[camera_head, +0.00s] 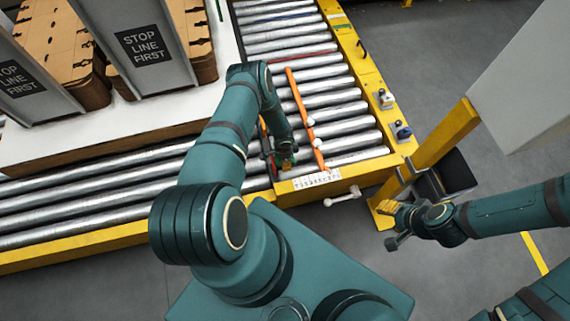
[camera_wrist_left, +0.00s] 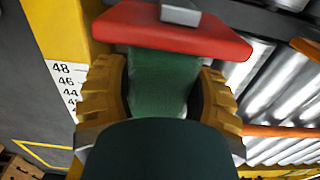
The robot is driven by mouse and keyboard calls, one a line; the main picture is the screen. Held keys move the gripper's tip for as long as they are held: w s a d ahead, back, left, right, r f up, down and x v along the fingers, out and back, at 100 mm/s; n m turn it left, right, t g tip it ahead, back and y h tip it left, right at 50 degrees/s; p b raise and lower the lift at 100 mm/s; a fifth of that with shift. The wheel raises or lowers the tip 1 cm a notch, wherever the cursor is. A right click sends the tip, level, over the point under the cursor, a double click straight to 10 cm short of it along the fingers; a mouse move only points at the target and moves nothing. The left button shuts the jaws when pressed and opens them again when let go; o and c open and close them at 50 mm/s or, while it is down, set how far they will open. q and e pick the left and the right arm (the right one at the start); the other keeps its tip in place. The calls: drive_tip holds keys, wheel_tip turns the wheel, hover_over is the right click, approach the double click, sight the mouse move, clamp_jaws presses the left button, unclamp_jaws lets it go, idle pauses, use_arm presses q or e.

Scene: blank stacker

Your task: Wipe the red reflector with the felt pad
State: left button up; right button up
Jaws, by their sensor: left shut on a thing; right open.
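The green felt pad (camera_wrist_left: 165,82) is between the yellow fingers of my left gripper (camera_wrist_left: 160,95) in the left wrist view, and the gripper is shut on it. The red reflector (camera_wrist_left: 170,30) lies right beyond the pad's far end, with a grey block on it. The pad's end meets the red edge in the picture; I cannot tell whether they touch. In the head view my left gripper (camera_head: 284,162) is small and partly hidden at the conveyor's near end. My right gripper (camera_head: 394,224) is open and empty by the yellow post's foot.
An orange guide rail (camera_head: 304,120) runs along the rollers beside my left gripper. A numbered scale (camera_head: 317,180) and a crank handle (camera_head: 342,196) are at the near end. A black bin (camera_head: 455,172) stands near my right gripper. Brown stacks (camera_head: 55,45) lie at upper left.

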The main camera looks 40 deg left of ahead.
use_arm(q)
drive_tip(key=shift+w+a, duration=0.7)
drive_tip(key=shift+a, duration=0.15)
drive_tip(key=shift+w+a, duration=0.55)
drive_tip(key=shift+a, duration=0.05)
drive_tip(key=shift+s+d+r+p, duration=0.15)
drive_tip(key=shift+s+d+p, duration=0.45)
drive_tip(key=shift+p, duration=0.1)
drive_tip(key=shift+s+d+p, duration=0.4)
drive_tip(key=shift+d+p, duration=0.1)
drive_tip(key=shift+p, duration=0.1)
drive_tip(key=shift+s+d, duration=0.25)
drive_tip(key=shift+s, duration=0.1)
